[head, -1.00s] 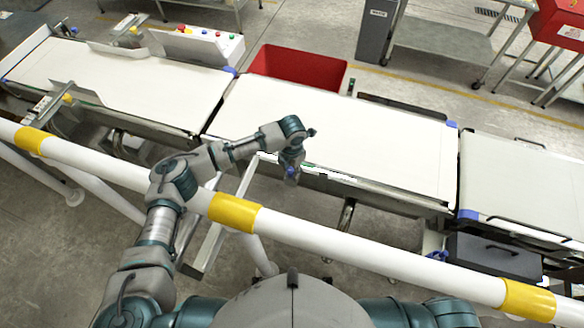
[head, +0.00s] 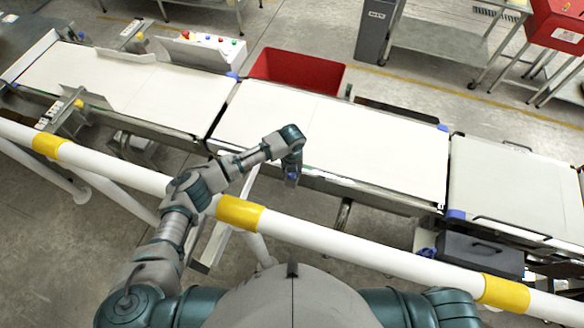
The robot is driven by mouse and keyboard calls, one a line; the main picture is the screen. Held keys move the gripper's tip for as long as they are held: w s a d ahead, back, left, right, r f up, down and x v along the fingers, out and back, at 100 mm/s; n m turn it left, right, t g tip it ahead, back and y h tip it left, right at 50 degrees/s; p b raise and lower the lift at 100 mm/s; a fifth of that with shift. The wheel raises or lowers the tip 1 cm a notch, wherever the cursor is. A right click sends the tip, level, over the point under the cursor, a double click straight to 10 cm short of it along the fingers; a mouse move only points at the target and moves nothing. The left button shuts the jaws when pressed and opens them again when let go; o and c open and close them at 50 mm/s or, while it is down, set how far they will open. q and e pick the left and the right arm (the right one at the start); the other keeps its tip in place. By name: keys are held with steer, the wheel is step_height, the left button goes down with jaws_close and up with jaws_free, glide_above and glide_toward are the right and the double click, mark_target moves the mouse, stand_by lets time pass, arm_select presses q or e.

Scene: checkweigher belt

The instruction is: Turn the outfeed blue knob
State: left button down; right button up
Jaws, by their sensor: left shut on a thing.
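My left arm reaches over the white guard rail to the near edge of the middle belt. My left gripper (head: 291,180) points down there and is shut on a small blue knob (head: 292,177). Only a bit of blue shows between the fingers, so most of the knob is hidden. Another blue part (head: 428,252) shows low at the right, beside a dark box, apart from the gripper. My right gripper is not in view; only the upper part of that arm shows at the bottom.
The white rail (head: 340,244) with yellow bands crosses between me and the conveyor. The middle belt (head: 370,148) and right belt (head: 510,180) are empty. A red bin (head: 297,70) and a control box with coloured buttons (head: 200,50) stand behind. A dark box (head: 482,254) sits at the right.

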arm_select(q)
steer(key=n+p, duration=0.3)
steer(key=n, duration=0.2)
steer(key=shift+r, duration=0.1)
steer(key=shift+n, duration=0.3)
steer(key=shift+d, duration=0.1)
steer(key=c, duration=0.8)
jaws_free()
steer(key=shift+r, duration=0.15)
step_height(320, 180, up, 12)
steer(key=shift+f, duration=0.25)
steer(key=shift+w, duration=0.1)
